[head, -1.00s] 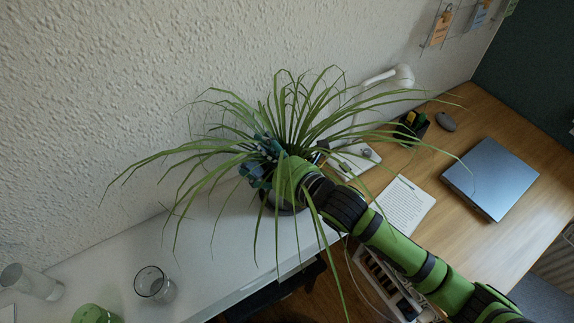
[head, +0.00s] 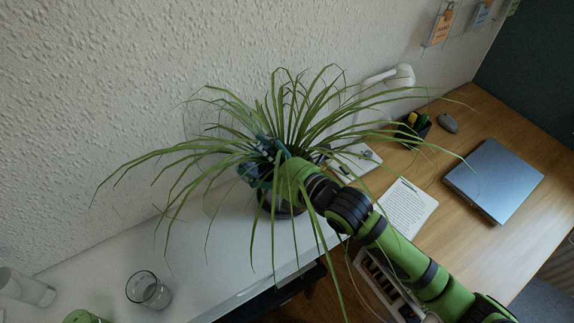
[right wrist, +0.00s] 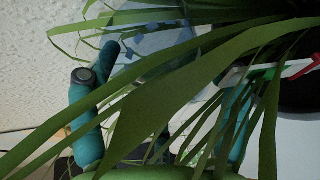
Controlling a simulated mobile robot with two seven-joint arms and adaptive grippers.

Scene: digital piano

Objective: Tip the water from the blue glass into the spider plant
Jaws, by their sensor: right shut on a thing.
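The spider plant (head: 300,115) stands on the white surface against the wall, its long leaves spreading to both sides. Its dark pot (head: 283,207) is partly covered by my right arm. My right gripper (head: 262,160) is among the leaves, at the plant's left-centre side. Its teal fingers also show in the right wrist view (right wrist: 100,100), crossed by leaves. It is shut on the blue glass (right wrist: 150,38), a pale bluish see-through shape behind the leaves. Leaves hide much of the glass, so its exact tilt and any water cannot be made out. My left gripper is not in view.
A clear glass (head: 149,290) stands on the white surface (head: 215,250). A green glass (head: 86,317) and another clear glass (head: 25,288) are at the lower left. On the wooden desk are a laptop (head: 494,180), paper (head: 405,208), pen holder (head: 414,126) and mouse (head: 448,123).

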